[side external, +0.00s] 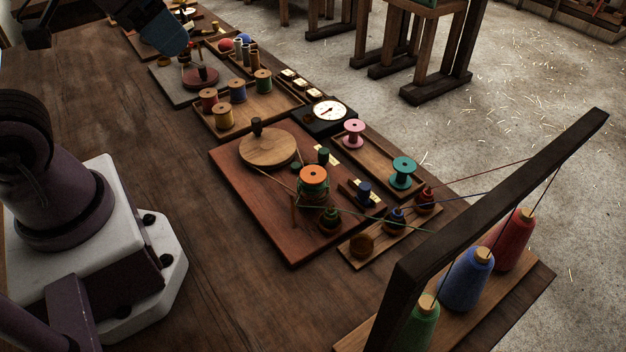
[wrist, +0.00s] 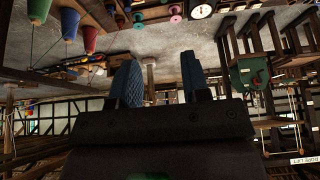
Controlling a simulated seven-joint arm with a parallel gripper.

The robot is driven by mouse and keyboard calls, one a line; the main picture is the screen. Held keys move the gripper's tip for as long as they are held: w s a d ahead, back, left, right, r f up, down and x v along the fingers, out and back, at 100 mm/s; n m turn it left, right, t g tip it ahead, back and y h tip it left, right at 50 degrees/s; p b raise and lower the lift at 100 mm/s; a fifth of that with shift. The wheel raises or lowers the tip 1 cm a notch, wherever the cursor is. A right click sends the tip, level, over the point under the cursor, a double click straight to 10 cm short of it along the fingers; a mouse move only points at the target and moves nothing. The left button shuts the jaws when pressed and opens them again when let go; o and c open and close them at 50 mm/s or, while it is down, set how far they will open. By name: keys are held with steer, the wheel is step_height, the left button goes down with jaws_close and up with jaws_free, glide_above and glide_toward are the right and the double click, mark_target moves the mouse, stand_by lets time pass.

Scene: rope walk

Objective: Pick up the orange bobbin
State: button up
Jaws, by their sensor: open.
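The orange bobbin (side external: 313,176) stands upright on the reddish-brown board (side external: 240,190), in the middle of the side external view. Its top is orange and green thread is around its lower part. Threads run from there toward the right. A round wooden wheel (side external: 268,148) with a dark knob lies on the same board, to its upper left. My gripper (wrist: 158,76) is open and empty in the wrist view, its two blue ridged fingers apart. In the side external view only part of it shows at the top left, well away from the bobbin.
A dark wooden frame (side external: 490,205) with green, blue and red thread cones stands at the right. Pink (side external: 354,133) and teal (side external: 402,172) spools stand in a tray behind the board. Another tray (side external: 225,133) holds several spools. The table's left part (side external: 150,160) is mostly bare.

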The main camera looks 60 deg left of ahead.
steer(key=o, duration=0.3)
steer(key=shift+o, duration=1.3)
steer(key=shift+w+d+f, duration=0.1)
steer(key=shift+f, duration=0.3)
steer(key=g, duration=0.6)
glide_above(313, 174)
step_height(313, 174, down, 17)
steer(key=shift+f, duration=5.65)
